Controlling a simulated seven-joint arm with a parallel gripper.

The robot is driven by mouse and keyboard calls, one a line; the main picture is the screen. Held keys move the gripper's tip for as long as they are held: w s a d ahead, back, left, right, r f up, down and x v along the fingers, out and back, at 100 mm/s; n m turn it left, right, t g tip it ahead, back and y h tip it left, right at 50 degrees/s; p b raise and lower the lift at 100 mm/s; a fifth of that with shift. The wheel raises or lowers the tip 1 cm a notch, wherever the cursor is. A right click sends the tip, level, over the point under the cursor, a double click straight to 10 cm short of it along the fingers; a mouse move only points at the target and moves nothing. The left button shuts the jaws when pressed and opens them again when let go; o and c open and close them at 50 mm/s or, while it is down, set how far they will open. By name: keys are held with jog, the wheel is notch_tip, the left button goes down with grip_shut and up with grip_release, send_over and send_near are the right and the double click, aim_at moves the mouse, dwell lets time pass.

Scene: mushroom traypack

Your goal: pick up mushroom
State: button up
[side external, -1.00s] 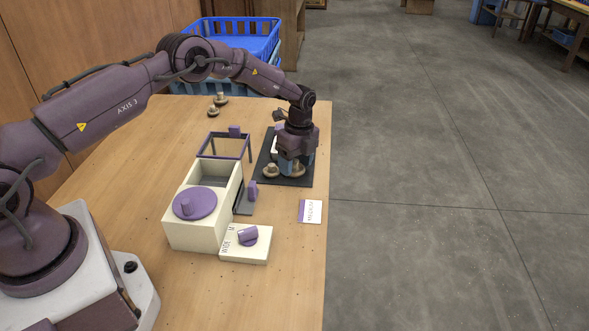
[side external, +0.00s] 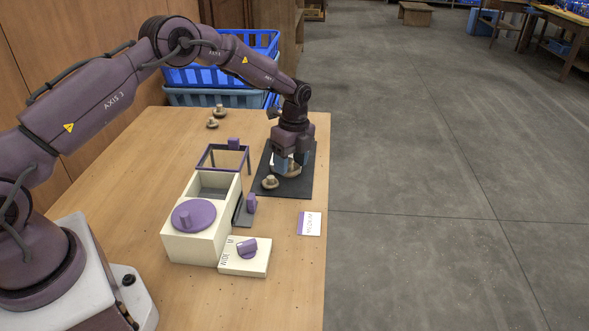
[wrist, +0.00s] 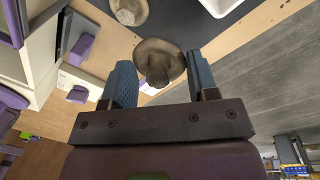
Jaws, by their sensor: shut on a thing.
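A brown mushroom (side external: 287,170) is between the fingers of my gripper (side external: 294,163), over the black mat (side external: 301,187). My gripper is shut on it. In the wrist view, the mushroom (wrist: 158,58) sits between the two blue-grey fingertips, its wide cap past them and its stem towards the palm. I cannot tell whether it touches the mat. A second mushroom (side external: 270,182) stands on the mat to the left, and it also shows in the wrist view (wrist: 129,11).
A cream box (side external: 196,245) with a purple round lid (side external: 194,215), a purple frame (side external: 223,153) and a cream block (side external: 244,262) are left of the mat. A white card (side external: 310,224) lies in front. Two mushrooms (side external: 216,113) stand at the back. The table's right edge is close.

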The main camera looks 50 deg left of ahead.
jog(key=s+d+r+n+t+h, duration=0.1)
jog(key=s+d+r+n, duration=0.3)
jog(key=s+r+n, duration=0.35)
jog(key=s+d+r+n, duration=0.45)
jog(key=s+n, duration=0.35)
jog(key=n, duration=0.2)
jog(key=w+a+f+m, duration=0.2)
jog(key=a+m, duration=0.3)
jog(key=m, duration=0.4)
jog(key=shift+w+a+f+g, duration=0.2)
jog(key=shift+f+g, duration=0.2)
jog(key=shift+f, duration=0.5)
jog(key=m, duration=0.3)
jog(key=a+m, duration=0.1)
jog(key=shift+w+f+m+y, duration=0.1)
jog(key=shift+w+m+y, duration=0.15)
jog(key=shift+y, duration=0.15)
jog(key=m, duration=0.4)
jog(key=shift+w+a, duration=0.1)
